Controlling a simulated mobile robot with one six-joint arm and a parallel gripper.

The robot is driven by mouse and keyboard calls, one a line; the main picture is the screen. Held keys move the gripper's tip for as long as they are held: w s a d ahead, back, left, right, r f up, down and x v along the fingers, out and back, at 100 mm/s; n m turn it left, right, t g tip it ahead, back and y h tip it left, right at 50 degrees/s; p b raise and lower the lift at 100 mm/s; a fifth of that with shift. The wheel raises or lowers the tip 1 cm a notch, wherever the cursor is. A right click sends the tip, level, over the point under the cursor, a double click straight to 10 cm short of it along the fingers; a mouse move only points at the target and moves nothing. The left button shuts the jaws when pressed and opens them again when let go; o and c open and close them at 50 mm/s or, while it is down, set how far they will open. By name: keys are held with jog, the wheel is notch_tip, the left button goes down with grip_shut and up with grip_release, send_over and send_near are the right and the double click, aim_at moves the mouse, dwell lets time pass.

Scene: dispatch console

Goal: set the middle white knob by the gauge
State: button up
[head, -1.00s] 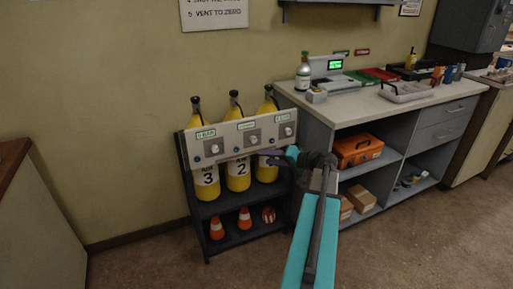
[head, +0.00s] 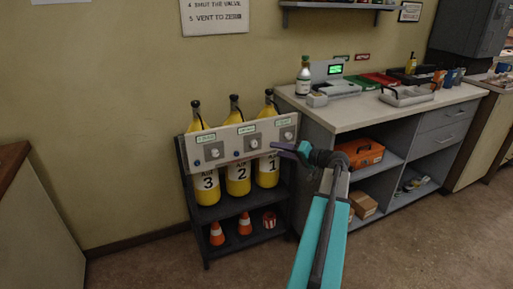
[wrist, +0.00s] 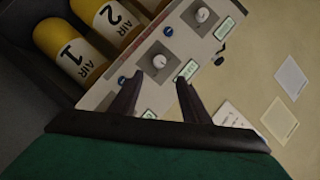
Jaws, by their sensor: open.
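The pale control panel (head: 234,148) spans the front of three yellow air cylinders and carries three white knobs on grey plates. The middle white knob (head: 253,143) is in front of cylinder 2; it also shows in the wrist view (wrist: 159,61), just beyond and between my fingertips. The left knob (head: 214,152) also shows in the wrist view (wrist: 203,15). The right knob (head: 287,135) appears hidden by a finger in the wrist view. My gripper (head: 275,149) is open and empty at the panel's right part; it also shows in the wrist view (wrist: 157,80). I cannot make out a gauge reading.
The dark rack (head: 245,217) holds cylinders, with cones and a striped object below. A grey workbench (head: 345,115) close to its right carries a bottle (head: 303,77) and trays. Floor in front of the rack is clear at left.

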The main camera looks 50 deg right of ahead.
aim_at(255, 144)
jog(key=x, duration=1.2)
